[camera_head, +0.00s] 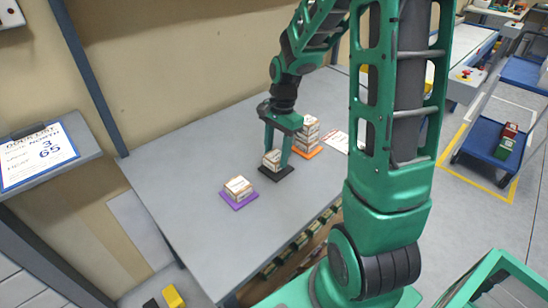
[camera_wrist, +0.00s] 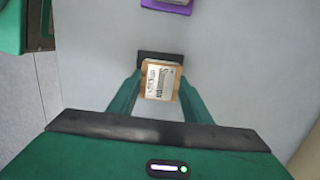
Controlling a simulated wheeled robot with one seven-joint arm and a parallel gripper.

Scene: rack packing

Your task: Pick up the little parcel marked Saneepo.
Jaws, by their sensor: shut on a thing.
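The little parcel (camera_wrist: 160,80) is a small tan box with a white label whose large print looks like Saneepo, though it is blurred. My gripper (camera_wrist: 159,93) has its green fingers on both sides of it and is shut on it. In the head view, the parcel (camera_head: 272,158) sits between my fingertips (camera_head: 275,162), at or just above a black mat (camera_head: 277,173) on the grey table. I cannot tell whether it touches the mat. The black mat also shows behind the parcel in the wrist view (camera_wrist: 147,57).
A purple mat (camera_head: 239,201) with stacked small boxes (camera_head: 238,187) lies nearer on the left. A taller box stack (camera_head: 307,133) stands on an orange mat (camera_head: 309,153), close right of my gripper. A white sheet (camera_head: 337,141) lies farther right. The table's left area (camera_head: 180,165) is clear.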

